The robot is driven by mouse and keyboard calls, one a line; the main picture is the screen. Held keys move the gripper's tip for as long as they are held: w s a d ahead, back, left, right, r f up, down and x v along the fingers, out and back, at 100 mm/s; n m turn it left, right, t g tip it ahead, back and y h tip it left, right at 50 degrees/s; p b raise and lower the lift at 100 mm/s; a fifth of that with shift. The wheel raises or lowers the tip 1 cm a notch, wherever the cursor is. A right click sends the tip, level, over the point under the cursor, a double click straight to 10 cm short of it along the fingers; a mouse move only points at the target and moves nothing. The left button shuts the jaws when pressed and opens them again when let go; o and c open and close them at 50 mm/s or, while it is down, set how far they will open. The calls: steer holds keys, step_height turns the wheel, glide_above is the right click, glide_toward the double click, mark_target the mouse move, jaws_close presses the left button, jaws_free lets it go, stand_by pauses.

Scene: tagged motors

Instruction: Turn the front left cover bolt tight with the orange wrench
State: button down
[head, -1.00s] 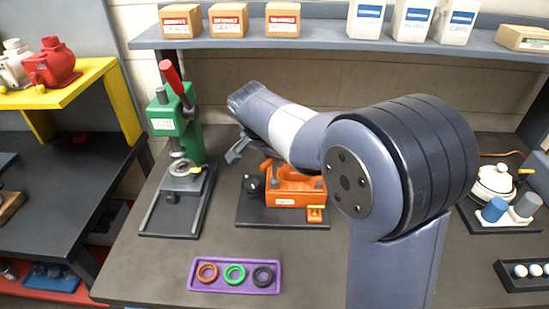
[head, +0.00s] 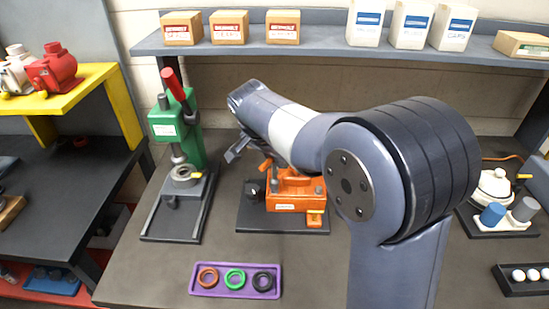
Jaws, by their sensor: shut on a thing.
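The orange motor housing (head: 288,203) sits on a dark base plate (head: 262,226) at the middle of the bench, with grey bolt heads on top. One grey bolt (head: 319,189) shows at its right. My gripper (head: 238,151) is at the housing's back left, partly hidden by my wrist. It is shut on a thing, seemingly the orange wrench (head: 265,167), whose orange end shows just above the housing. The wrench blends with the housing's colour, so its seat on a bolt cannot be told.
A green press (head: 189,135) with a red lever stands left of the housing. A purple tray (head: 236,291) with three rings lies in front. A white pot-shaped unit (head: 493,186) stands at the right. A shelf (head: 330,42) with boxes runs behind.

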steer(key=shift+r+p, duration=1.85)
steer(key=shift+r, duration=0.75)
steer(key=shift+f, duration=0.1)
